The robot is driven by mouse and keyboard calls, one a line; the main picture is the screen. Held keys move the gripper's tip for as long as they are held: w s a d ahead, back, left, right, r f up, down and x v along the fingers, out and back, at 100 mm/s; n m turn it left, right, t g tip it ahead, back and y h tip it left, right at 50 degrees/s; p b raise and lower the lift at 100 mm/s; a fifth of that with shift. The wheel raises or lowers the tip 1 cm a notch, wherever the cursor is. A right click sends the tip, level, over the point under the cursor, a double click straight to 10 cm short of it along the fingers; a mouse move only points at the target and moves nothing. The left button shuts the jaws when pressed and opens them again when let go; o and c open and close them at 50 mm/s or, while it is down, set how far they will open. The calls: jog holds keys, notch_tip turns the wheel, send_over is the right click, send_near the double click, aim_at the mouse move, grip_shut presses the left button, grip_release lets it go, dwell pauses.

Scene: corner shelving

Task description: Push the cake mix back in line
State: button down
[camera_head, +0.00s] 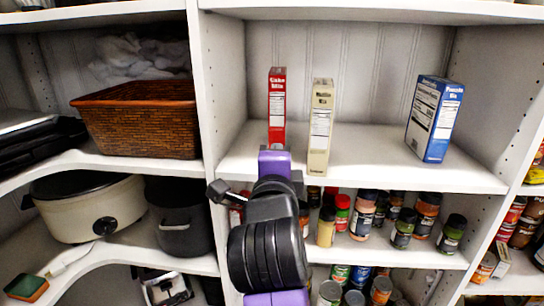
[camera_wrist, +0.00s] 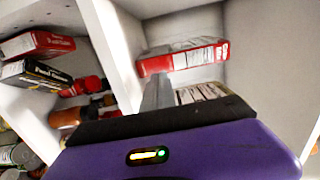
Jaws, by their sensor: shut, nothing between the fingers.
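The red cake mix box (camera_head: 277,107) stands upright on the upper middle shelf; its base is hidden behind my gripper. It also shows in the wrist view (camera_wrist: 183,57). A cream mix box (camera_head: 320,125) stands upright to its right, nearer the shelf's front edge; part of it shows in the wrist view (camera_wrist: 202,92). A blue pancake mix box (camera_head: 434,120) stands farther right, turned at an angle. My gripper (camera_wrist: 158,82) is shut and empty, its grey fingers pointing at the red box. I cannot tell whether they touch it.
The white shelf (camera_head: 375,160) is clear between the cream and blue boxes. A white upright divider (camera_head: 222,90) stands to the left. Several spice jars (camera_head: 365,215) fill the shelf below. A wicker basket (camera_head: 140,120) and a slow cooker (camera_head: 85,205) are on the left shelves.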

jog(key=s+a+r+n+t+y+b, duration=0.1)
jog(key=s+n+y, duration=0.1)
jog(key=s+n, duration=0.35)
jog(key=s+a+r+n+t+y, duration=0.1)
jog(key=s+r+n+t+y, duration=0.1)
jog(key=s+n, duration=0.4)
jog(key=s+d+f+n+g+y, duration=0.1)
jog(key=s+d+f+n+y, duration=0.2)
jog(key=f, duration=0.4)
jog(key=s+d+f+n, duration=0.4)
jog(key=s+f+n, duration=0.1)
jog(key=f, duration=0.1)
jog(key=s+d+f+g+h, duration=0.1)
jog(key=s+d+f+h, duration=0.1)
jog(key=s+d+f, duration=0.4)
jog(key=s+d+f+m+g+h, duration=0.1)
jog(key=s+d+f, duration=0.5)
jog(key=s, duration=0.7)
jog(key=s+d+f+m+g+h, duration=0.1)
jog(key=s+d+f+g+h, duration=0.2)
jog(key=s+d+f, duration=0.3)
jog(key=s+h+p, duration=0.1)
jog(key=s, duration=0.2)
jog(key=shift+s+f+h, duration=0.25)
jog(key=shift+f+h, duration=0.05)
